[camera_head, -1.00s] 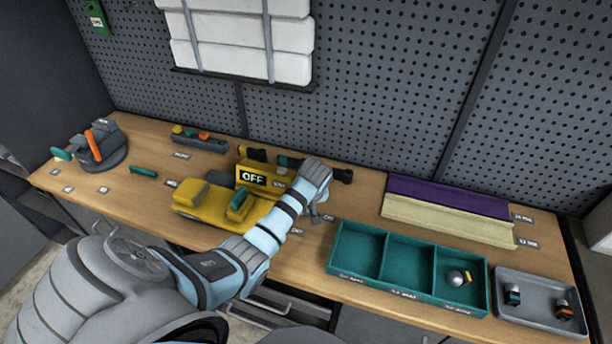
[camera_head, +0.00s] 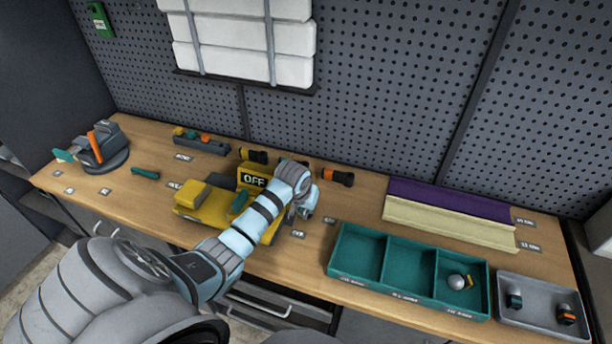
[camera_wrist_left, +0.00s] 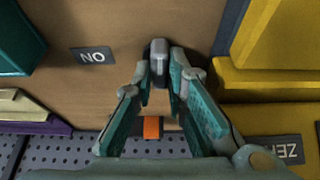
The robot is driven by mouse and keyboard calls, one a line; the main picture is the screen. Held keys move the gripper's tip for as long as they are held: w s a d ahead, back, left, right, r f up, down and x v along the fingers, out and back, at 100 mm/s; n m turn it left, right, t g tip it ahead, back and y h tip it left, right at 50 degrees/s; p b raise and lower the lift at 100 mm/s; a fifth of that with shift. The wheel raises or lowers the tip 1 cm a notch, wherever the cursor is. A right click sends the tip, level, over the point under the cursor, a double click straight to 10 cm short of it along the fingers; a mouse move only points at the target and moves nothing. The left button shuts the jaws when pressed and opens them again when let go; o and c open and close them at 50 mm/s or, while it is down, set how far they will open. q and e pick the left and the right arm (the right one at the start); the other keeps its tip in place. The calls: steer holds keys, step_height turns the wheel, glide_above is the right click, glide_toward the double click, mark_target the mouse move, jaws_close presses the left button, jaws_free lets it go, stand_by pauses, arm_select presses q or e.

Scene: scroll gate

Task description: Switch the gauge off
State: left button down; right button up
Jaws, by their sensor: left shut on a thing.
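The yellow gauge (camera_head: 207,206) sits on the workbench. Its upright panel (camera_head: 252,179) reads OFF, and a teal part stands on the body. My left gripper (camera_head: 302,212) is low at the gauge's right side, partly hidden by its own wrist. In the left wrist view the gripper (camera_wrist_left: 158,65) is closed around a small grey piece (camera_wrist_left: 158,50) between its fingertips. What that piece is joined to is hidden. The yellow gauge body (camera_wrist_left: 270,85) is close on the right there, with an upside-down ZERO label (camera_wrist_left: 283,150). My right gripper is out of view.
A small bench label (camera_wrist_left: 92,57) lies beside the gripper. An orange-ended torch (camera_head: 338,177) lies behind it. A teal divided tray (camera_head: 385,285) and grey tray (camera_head: 545,290) are to the right. Purple and cream strips (camera_head: 450,223) lie at the back. The pegboard wall (camera_head: 400,90) bounds the bench.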

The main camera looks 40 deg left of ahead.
arm_select(q)
steer(key=shift+s+d+f, duration=0.1)
steer(key=shift+s+f, duration=0.1)
steer(key=shift+f, duration=0.05)
steer(key=c, duration=1.8)
jaws_free()
steer(key=shift+o, duration=1)
steer(key=shift+w+r, duration=0.1)
steer(key=shift+r, duration=0.05)
steer(key=v, duration=1.2)
